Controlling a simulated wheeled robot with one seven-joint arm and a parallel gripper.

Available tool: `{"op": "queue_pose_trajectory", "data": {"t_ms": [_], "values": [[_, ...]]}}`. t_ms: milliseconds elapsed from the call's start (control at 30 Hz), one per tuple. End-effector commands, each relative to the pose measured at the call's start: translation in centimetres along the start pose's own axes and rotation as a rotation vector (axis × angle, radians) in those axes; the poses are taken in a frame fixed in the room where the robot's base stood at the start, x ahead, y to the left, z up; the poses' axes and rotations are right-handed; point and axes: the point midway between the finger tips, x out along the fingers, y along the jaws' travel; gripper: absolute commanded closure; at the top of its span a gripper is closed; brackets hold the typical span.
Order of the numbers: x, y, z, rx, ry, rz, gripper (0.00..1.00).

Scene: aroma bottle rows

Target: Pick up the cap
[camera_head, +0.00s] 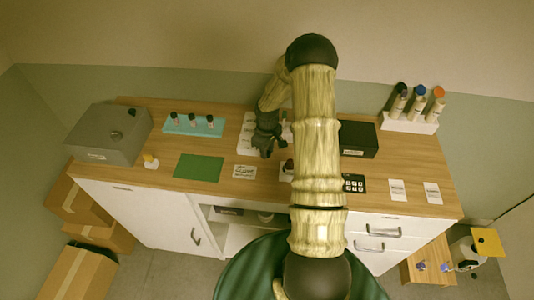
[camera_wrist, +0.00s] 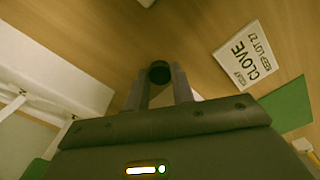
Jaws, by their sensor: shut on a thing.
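The cap (camera_wrist: 159,72) is small, dark and round. In the wrist view it sits between the two fingertips of my gripper (camera_wrist: 159,84), which is shut on it. I cannot tell whether anything is below the cap. In the head view my gripper (camera_head: 266,151) hangs over the middle of the wooden counter, behind the Clove card, and the held cap cannot be made out. A dark-capped bottle (camera_head: 288,166) stands right of my gripper, partly hidden by my arm.
The Clove card (camera_head: 244,172) and green mat (camera_head: 199,167) lie on the counter (camera_head: 150,186). Several small bottles stand on a teal tray (camera_head: 182,129). A grey box (camera_head: 88,146) is at left. A black box (camera_head: 358,139) and a white bottle rack (camera_head: 398,124) are at right.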

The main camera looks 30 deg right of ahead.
Motion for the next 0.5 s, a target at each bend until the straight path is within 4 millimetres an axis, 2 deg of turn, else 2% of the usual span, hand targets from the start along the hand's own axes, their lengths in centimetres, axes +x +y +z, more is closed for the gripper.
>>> {"op": "queue_pose_trajectory", "data": {"t_ms": [267, 500], "values": [[-0.6, 0.1, -0.1, 0.000, 0.001, 0.002, 0.97], [-3.7, 0.1, 0.0, 0.002, 0.003, 0.003, 0.97]]}}
